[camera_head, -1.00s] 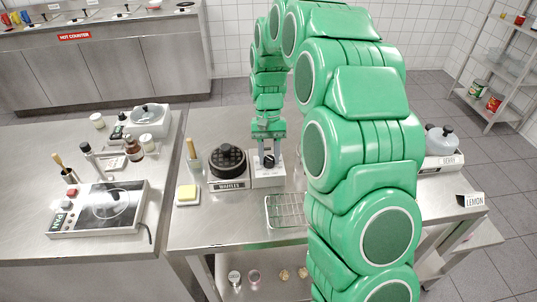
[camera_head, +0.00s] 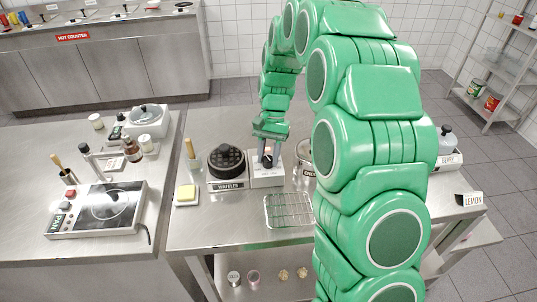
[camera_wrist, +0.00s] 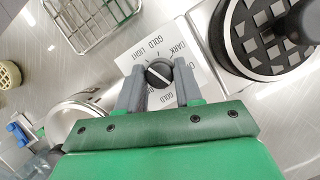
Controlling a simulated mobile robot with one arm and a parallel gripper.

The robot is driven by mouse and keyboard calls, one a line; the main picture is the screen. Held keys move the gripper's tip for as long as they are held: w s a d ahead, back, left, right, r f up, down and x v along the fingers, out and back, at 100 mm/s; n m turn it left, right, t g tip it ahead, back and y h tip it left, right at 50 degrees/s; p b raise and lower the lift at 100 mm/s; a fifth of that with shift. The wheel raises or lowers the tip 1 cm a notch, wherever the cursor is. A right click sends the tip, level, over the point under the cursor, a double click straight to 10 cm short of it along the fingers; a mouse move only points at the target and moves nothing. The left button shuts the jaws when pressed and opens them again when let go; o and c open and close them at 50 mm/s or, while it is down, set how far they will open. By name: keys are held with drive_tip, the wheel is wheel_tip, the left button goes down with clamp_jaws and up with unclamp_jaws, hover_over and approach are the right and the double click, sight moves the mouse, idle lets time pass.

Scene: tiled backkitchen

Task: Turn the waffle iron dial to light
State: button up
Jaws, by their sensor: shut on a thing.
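The waffle iron (camera_head: 227,160) stands on the middle counter, black and round with a "WAFFLES" label. Its dial (camera_wrist: 159,73) is a round black knob with a white line, on a white control box (camera_head: 267,178) to the right of the iron. My gripper (camera_wrist: 158,78) is shut on the dial, one grey finger on each side. It also shows over the box in the head view. In the wrist view "LIGHT", "GOLD" and "DARK" are printed around the dial. The white line lies diagonally; I cannot tell which word it marks. The fingers hide part of the print.
A wire rack (camera_head: 288,211) lies in front of the box. A metal pot (camera_head: 306,151) stands to its right, partly behind my arm. A hot plate (camera_head: 98,207) is on the left counter.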

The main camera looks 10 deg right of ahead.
drive_tip(key=o, duration=1)
drive_tip(key=shift+r, duration=0.1)
drive_tip(key=v, duration=0.7)
drive_tip(key=shift+r, duration=0.2)
drive_tip(key=shift+w, duration=0.1)
